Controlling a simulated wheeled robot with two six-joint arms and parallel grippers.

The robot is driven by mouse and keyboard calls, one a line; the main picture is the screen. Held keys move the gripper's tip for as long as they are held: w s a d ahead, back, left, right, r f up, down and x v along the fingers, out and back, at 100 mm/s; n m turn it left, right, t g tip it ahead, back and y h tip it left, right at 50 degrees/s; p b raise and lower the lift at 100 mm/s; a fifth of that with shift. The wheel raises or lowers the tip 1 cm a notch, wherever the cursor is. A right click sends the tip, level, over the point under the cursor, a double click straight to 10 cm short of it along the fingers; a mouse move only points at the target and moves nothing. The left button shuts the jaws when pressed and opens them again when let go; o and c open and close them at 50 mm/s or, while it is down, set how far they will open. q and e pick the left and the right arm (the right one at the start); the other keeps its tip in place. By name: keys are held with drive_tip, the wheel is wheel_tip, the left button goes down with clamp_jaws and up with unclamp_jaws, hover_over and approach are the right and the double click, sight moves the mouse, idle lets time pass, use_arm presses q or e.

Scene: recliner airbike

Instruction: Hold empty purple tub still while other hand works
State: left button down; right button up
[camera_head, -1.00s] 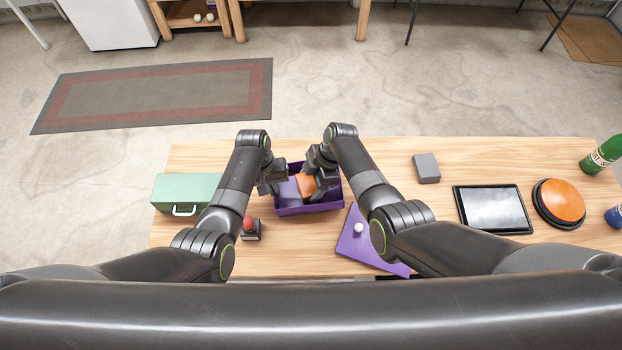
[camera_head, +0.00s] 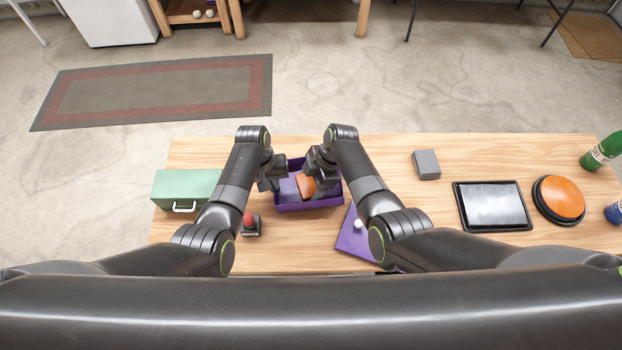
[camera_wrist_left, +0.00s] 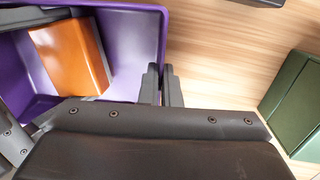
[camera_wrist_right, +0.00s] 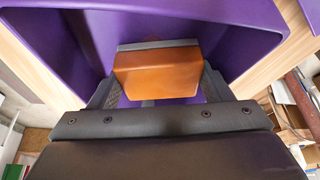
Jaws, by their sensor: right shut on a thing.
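The purple tub (camera_head: 312,206) stands on the table in front of me. An orange block (camera_head: 306,187) is inside it, so the tub is not empty. My left gripper (camera_head: 276,180) is at the tub's left side; in the left wrist view its two fingers (camera_wrist_left: 161,85) are close together on either side of the purple wall (camera_wrist_left: 150,30). My right gripper (camera_head: 318,182) reaches into the tub. In the right wrist view its fingers (camera_wrist_right: 157,88) are shut on the orange block (camera_wrist_right: 155,72). Whether the block touches the tub floor is hard to tell.
A purple lid (camera_head: 352,240) with a white knob lies right of the tub, partly under my right arm. A green box (camera_head: 185,187) and red-topped joystick (camera_head: 250,224) are to the left. A grey block (camera_head: 426,164), tablet (camera_head: 492,206), orange button (camera_head: 560,200) and green bottle (camera_head: 601,152) are right.

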drive_tip(key=shift+w, duration=1.55)
drive_tip(key=o, duration=0.5)
drive_tip(key=shift+d, duration=0.1)
drive_tip(key=shift+r, duration=0.35)
drive_tip(key=c, duration=0.6)
drive_tip(key=shift+r, duration=0.1)
drive_tip(key=shift+r, duration=0.1)
